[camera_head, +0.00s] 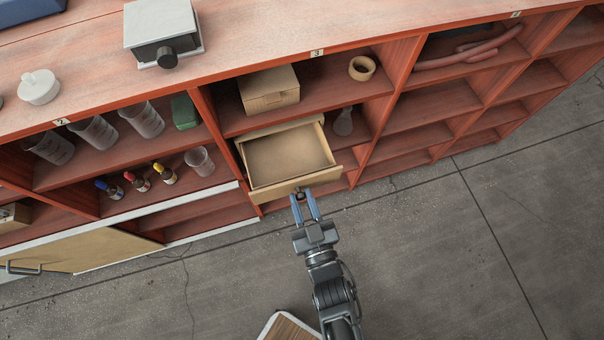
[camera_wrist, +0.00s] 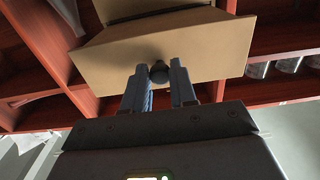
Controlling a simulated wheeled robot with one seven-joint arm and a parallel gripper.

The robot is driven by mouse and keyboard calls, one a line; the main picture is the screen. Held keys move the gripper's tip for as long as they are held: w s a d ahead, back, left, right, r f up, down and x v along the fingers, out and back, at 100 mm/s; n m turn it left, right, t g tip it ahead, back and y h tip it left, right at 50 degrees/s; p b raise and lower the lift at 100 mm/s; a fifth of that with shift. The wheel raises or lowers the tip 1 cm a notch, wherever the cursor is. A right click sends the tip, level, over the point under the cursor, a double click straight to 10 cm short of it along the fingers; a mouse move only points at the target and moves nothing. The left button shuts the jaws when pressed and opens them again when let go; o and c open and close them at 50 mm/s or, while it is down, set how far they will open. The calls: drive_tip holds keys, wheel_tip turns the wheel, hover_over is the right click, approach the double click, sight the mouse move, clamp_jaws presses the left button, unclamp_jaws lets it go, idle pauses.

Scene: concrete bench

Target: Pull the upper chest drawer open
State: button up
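The upper chest drawer (camera_head: 288,158) is a tan, empty, open-topped drawer in the red shelf unit. It stands well out, with its inside floor showing in the head view. Its front panel (camera_wrist: 210,48) fills the upper middle of the wrist view and bears a small dark round knob (camera_wrist: 159,72). My gripper (camera_head: 304,196) is at the front panel. In the wrist view its two blue fingers (camera_wrist: 160,80) lie either side of the knob and appear closed on it. The rest of the chest is mostly hidden behind and below the drawer.
A cardboard box (camera_head: 269,89) and a tape roll (camera_head: 361,68) sit on the shelf above. A flask (camera_head: 343,122) stands right of the drawer. Several bottles and a beaker (camera_head: 199,161) are at left. The concrete floor (camera_head: 430,250) in front is clear on the right.

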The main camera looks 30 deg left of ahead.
drive_tip(key=o, duration=0.4)
drive_tip(key=v, duration=0.7)
drive_tip(key=shift+s+d, duration=0.25)
drive_tip(key=shift+s, duration=0.05)
idle(0.3)
